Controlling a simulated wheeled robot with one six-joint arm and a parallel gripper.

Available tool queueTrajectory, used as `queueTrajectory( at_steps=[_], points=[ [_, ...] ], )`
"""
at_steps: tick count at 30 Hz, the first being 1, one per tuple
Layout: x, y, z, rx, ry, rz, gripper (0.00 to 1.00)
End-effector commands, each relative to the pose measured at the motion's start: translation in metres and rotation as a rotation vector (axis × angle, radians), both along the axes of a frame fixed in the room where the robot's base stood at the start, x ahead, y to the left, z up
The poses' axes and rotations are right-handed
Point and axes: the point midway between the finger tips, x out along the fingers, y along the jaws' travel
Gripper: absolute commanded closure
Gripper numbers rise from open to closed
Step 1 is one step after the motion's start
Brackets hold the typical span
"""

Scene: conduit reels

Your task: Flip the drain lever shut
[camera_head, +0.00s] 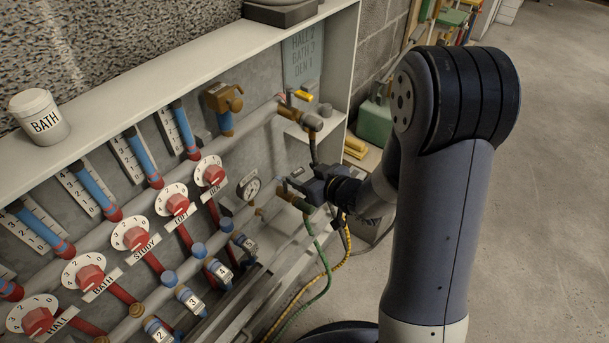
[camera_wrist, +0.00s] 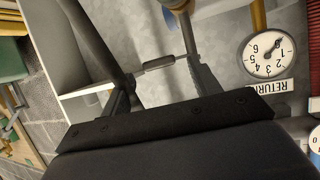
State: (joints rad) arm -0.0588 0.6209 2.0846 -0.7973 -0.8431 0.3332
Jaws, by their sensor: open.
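My gripper (camera_head: 298,160) is open at the right end of the board, its fingers spread between the upper and lower pipe ends. A brass valve with a yellow lever (camera_head: 302,95) sits on the upper pipe end, above the gripper. A second brass valve (camera_head: 290,196) sits on the lower pipe end, close to my lower finger, with a green hose below it. No drain label is readable. In the wrist view, the two dark fingers of my gripper (camera_wrist: 150,35) stand apart, with a small grey bar (camera_wrist: 158,63) between them; I cannot tell whether they touch it.
A pressure gauge (camera_head: 248,187), marked RETURN in the wrist view, is left of the gripper. Several red dial valves (camera_head: 174,204) and blue-capped fittings line the board. A white BATH tub (camera_head: 40,115) stands on the top shelf. Green and yellow hoses (camera_head: 325,285) hang below. Open floor lies right.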

Motion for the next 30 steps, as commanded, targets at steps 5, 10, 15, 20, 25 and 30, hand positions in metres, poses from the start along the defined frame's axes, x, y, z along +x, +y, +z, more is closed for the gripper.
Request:
queueTrajectory(
  at_steps=[5,10,15,20,25,30],
  points=[
    [0.0051,0.0049,-0.0031,0.0,0.001,0.001,0.41],
    [0.0054,0.0047,-0.0029,-0.001,0.001,0.0,0.41],
    [0.0052,0.0046,-0.0028,0.0,0.0,0.0,0.52],
    [0.0052,0.0045,-0.0027,0.0,0.0,0.0,0.65],
    [0.0052,0.0045,-0.0027,0.0,0.0,0.0,0.79],
    [0.0055,0.0044,-0.0023,0.0,0.0,0.002,0.86]
  ],
)
